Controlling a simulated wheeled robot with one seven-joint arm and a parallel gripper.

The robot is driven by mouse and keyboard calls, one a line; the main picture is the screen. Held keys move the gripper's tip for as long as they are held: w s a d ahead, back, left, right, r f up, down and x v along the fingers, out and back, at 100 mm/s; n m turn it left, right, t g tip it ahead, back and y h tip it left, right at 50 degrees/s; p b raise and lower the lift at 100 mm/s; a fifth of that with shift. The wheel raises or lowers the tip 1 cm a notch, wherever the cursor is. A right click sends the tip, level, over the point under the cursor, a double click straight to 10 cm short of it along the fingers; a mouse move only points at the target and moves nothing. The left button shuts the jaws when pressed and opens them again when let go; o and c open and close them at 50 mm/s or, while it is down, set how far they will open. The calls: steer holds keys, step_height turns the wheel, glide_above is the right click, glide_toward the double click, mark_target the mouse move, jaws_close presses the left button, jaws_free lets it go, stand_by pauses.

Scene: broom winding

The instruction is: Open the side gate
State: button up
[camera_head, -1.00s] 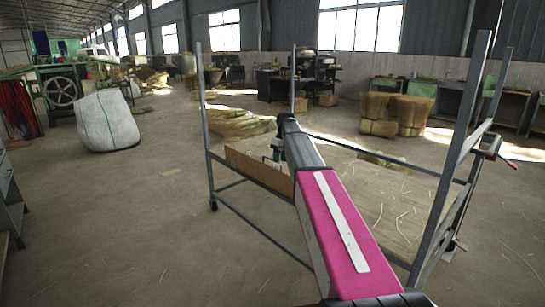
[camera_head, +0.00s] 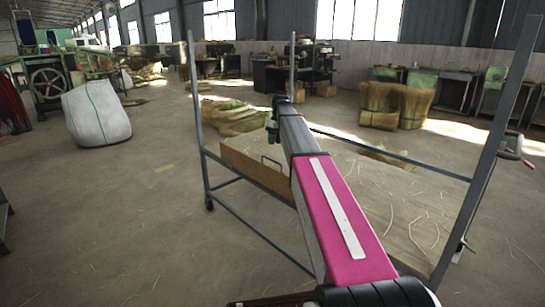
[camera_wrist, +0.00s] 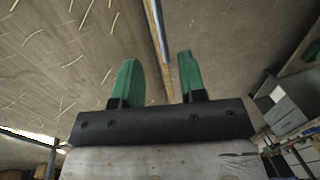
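The side gate (camera_head: 246,167) is a low brown board standing upright along the left side of a grey-framed cart. A thin metal handle (camera_head: 271,161) shows near its top edge. My gripper (camera_head: 272,130) is above the gate, close to the handle, with its green fingertips pointing down. In the wrist view my gripper (camera_wrist: 158,76) has its two green fingers spread apart with nothing held between them. The gate's top edge (camera_wrist: 157,34) shows as a narrow strip beyond the gap between the fingers. The far part of the gate is partly hidden behind my arm.
The cart has tall posts (camera_head: 197,110) and a wooden floor (camera_head: 400,205) strewn with straws. A crank (camera_head: 512,147) is at its right. A white sack (camera_head: 96,115) stands at the left. The concrete floor left of the gate is clear.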

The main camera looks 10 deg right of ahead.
steer(key=f, duration=0.2)
steer(key=a+f, duration=0.1)
steer(key=f, duration=0.2)
steer(key=s+f, duration=0.1)
steer(key=f, duration=0.2)
steer(key=shift+a, duration=0.2)
jaws_close()
